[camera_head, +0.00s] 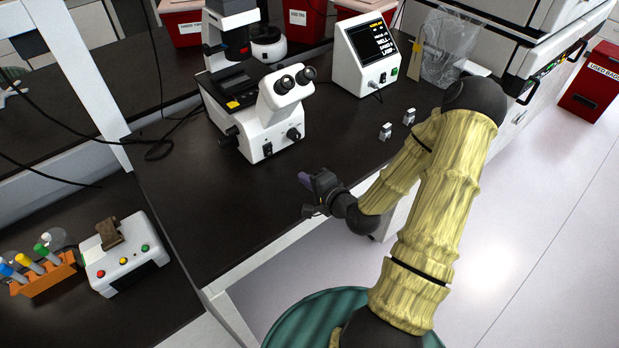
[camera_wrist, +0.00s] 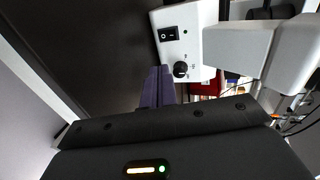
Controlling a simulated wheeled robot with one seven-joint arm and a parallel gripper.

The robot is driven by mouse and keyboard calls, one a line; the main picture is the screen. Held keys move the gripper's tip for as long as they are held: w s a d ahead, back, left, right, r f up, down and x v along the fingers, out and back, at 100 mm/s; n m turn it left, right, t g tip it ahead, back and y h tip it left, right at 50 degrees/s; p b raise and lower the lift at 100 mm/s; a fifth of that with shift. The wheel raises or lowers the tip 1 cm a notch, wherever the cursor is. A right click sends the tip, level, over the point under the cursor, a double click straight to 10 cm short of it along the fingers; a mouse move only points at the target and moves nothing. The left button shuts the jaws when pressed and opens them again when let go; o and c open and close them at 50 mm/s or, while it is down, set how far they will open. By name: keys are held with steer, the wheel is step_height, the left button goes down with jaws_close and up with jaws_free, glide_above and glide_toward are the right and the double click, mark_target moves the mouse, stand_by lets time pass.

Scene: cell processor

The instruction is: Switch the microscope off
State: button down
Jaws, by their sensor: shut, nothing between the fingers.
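The white microscope (camera_head: 282,112) stands on the black bench, with its two eyepieces facing my side. A black rocker switch (camera_head: 267,149) is low on its front face. I cannot tell which way the rocker is tipped. My gripper (camera_head: 305,179) is in front of the microscope and apart from it. Its purple fingers (camera_wrist: 158,76) are together and hold nothing. In the wrist view they point toward the switch panel.
A white box with a lit screen (camera_head: 366,58) stands right of the microscope. Two small white blocks (camera_head: 386,131) lie near the bench edge. A button box (camera_head: 123,258) and an orange tube rack (camera_head: 42,276) sit at lower left. Bench around my gripper is clear.

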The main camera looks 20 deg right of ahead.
steer(key=shift+s+d+r+p, duration=0.15)
steer(key=shift+s+r+p, duration=0.1)
steer(key=shift+s+p, duration=0.35)
steer(key=shift+f, duration=0.1)
steer(key=n+g, duration=0.1)
steer(key=a+f+n+g, duration=0.1)
steer(key=n, duration=0.1)
steer(key=shift+s+a+f+g, duration=0.1)
steer(key=shift+s+a+g, duration=0.1)
steer(key=shift+s+g, duration=0.15)
steer(key=shift+s+a+f+n+g, duration=0.15)
steer(key=shift+n+g, duration=0.15)
steer(key=shift+n, duration=0.2)
steer(key=shift+s+a+f+n+g, duration=0.1)
steer(key=shift+n+g, duration=0.15)
steer(key=shift+n, duration=0.25)
steer(key=shift+s+n+g+h, duration=0.4)
steer(key=shift+n+g+h, duration=0.15)
steer(key=shift+n, duration=0.25)
steer(key=s+a+r+n+g+h, duration=0.3)
steer(key=s+r+n+g, duration=0.3)
steer(key=s+r, duration=0.6)
steer(key=shift+a+r+n, duration=0.15)
steer(key=shift+r+n, duration=0.3)
steer(key=shift+n, duration=0.45)
